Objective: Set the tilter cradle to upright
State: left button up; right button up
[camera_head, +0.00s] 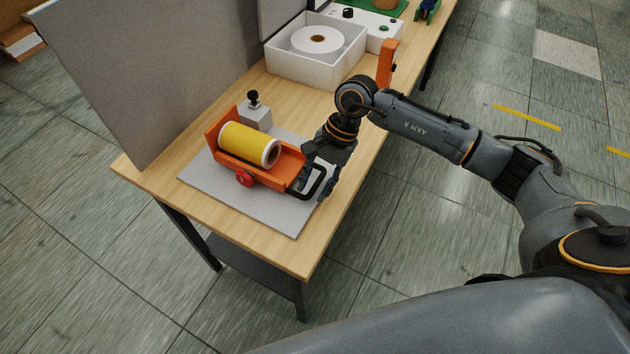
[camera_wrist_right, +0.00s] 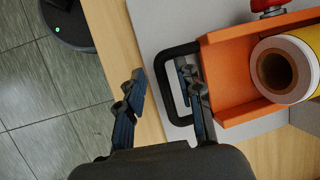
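The orange tilter cradle (camera_head: 283,176) lies on its side on a grey plate (camera_head: 285,218), with a yellow roll (camera_head: 243,142) lying in it. A red knob (camera_head: 245,179) sits on its near side. A black loop handle (camera_head: 320,183) sticks out at its right end. My right gripper (camera_head: 315,187) is down at this handle. In the right wrist view my gripper (camera_wrist_right: 161,78) is open, with one finger over the handle's (camera_wrist_right: 166,85) opening and the other outside its bar. Whether either finger touches it is unclear. My left gripper is out of view.
A grey block with a black knob (camera_head: 254,114) stands behind the cradle. A white box (camera_head: 350,48) holding a white roll (camera_head: 317,39) is farther back. An orange upright piece (camera_head: 387,62) stands at the table's right edge. A grey panel (camera_head: 150,70) borders the left.

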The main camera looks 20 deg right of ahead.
grip_shut()
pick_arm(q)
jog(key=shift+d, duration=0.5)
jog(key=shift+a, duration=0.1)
pick_arm(e)
jog(key=shift+r, duration=0.1)
